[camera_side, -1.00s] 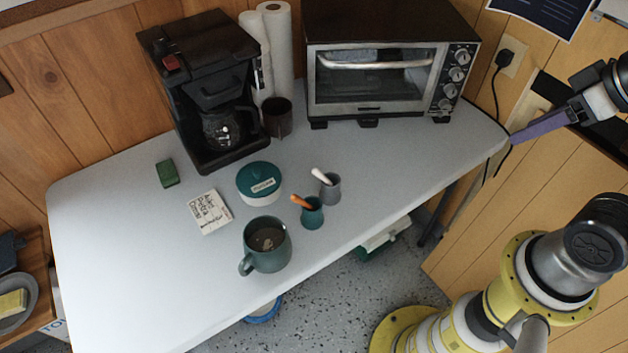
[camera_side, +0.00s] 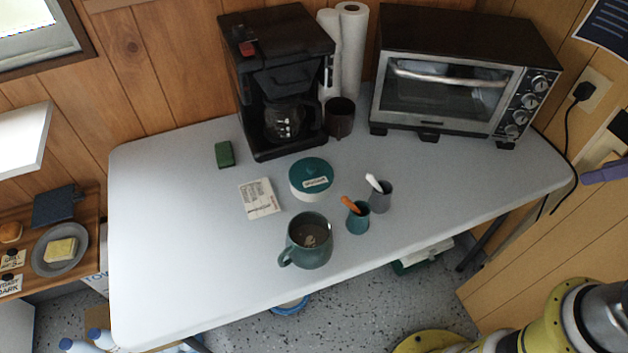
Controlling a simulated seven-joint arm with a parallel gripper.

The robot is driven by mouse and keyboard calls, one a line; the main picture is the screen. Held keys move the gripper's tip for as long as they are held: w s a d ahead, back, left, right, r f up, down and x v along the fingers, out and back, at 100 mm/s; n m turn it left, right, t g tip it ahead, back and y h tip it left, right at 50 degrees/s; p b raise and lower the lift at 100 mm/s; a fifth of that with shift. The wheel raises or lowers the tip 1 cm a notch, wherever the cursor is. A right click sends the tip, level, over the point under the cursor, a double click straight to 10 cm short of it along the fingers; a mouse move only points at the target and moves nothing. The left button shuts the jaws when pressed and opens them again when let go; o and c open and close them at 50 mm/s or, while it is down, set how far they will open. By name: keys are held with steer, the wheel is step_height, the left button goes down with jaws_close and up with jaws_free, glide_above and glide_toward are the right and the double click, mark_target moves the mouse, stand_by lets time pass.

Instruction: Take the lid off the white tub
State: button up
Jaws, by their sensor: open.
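The white tub (camera_side: 300,196) stands upright on the table, right of the paper note. Its round teal lid (camera_side: 308,172) sits on top and bears a small white label. Only a low band of the white wall shows below the lid. My gripper (camera_side: 590,178) shows only as a purple finger at the right edge, beyond the table's right end and far from the tub. The rest of it is cut off by the frame. It is open, and nothing shows at the visible tip.
Close right of the tub stand a teal cup (camera_side: 358,222) and a grey cup (camera_side: 381,202) with handles sticking out. A teal mug (camera_side: 309,247) is in front. A coffee maker (camera_side: 275,80) and toaster oven (camera_side: 450,90) stand behind. The table's left (camera_side: 170,240) is clear.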

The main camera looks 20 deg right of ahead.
stand_by(0.4)
steer(key=shift+o, duration=0.9)
